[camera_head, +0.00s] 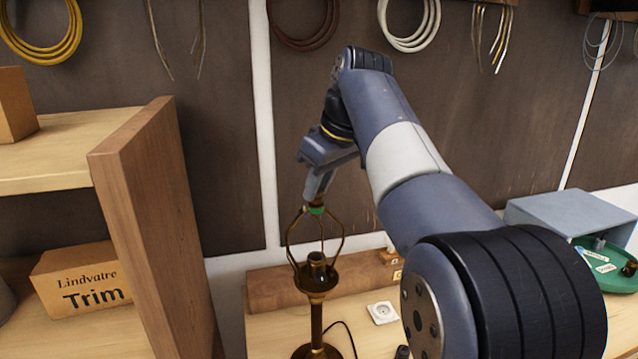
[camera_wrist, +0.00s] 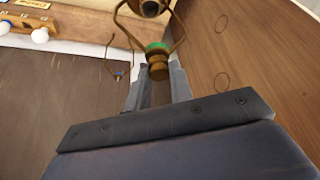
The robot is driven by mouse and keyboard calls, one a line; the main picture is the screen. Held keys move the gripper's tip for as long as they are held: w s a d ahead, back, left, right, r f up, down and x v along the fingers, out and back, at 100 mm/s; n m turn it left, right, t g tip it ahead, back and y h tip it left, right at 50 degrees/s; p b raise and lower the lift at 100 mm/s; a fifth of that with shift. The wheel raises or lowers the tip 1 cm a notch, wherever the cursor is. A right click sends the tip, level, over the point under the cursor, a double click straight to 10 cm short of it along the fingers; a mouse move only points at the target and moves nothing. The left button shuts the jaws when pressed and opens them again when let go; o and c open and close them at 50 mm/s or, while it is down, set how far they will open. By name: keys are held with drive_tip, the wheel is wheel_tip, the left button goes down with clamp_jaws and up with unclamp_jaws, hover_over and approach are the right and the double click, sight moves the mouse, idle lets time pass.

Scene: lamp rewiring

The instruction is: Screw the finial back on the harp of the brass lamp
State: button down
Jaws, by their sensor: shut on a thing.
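The brass lamp (camera_head: 316,321) stands upright on the bench, its harp (camera_head: 341,240) looping up around the socket (camera_head: 317,262). My gripper (camera_head: 317,197) points down at the top of the harp. It is shut on the brass finial (camera_wrist: 158,68), which shows between the fingers (camera_wrist: 160,90) in the wrist view. A green band (camera_wrist: 157,47) lies between the finial and the harp top (camera_wrist: 150,28). The finial is in line with the harp top; I cannot tell whether the threads are engaged. In the head view the fingers mostly hide the finial.
A wooden rail (camera_head: 275,291) runs behind the lamp. A white outlet plate (camera_head: 382,312) lies to its right. A shelf unit (camera_head: 150,200) with a "Trim" box (camera_head: 80,280) stands at left. A green tray (camera_head: 610,268) and a grey-blue bin (camera_head: 565,215) are at right.

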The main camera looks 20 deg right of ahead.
drive_tip(key=m+h, duration=0.1)
drive_tip(key=m, duration=0.1)
drive_tip(key=m+h, duration=0.1)
drive_tip(key=m, duration=0.2)
drive_tip(key=shift+a+t, duration=0.1)
drive_tip(key=shift+t, duration=0.3)
drive_tip(key=shift+m, duration=0.4)
drive_tip(key=shift+a+f+m+h, duration=0.1)
drive_tip(key=shift+m+h, duration=0.4)
drive_tip(key=shift+m, duration=0.7)
drive_tip(key=shift+a+m+h, duration=0.1)
drive_tip(key=shift+m+h, duration=0.4)
drive_tip(key=shift+m, duration=0.7)
drive_tip(key=c, duration=1.2)
unclamp_jaws()
drive_tip(key=shift+o, duration=0.2)
drive_tip(key=v, duration=1)
drive_tip(key=shift+r, duration=0.45)
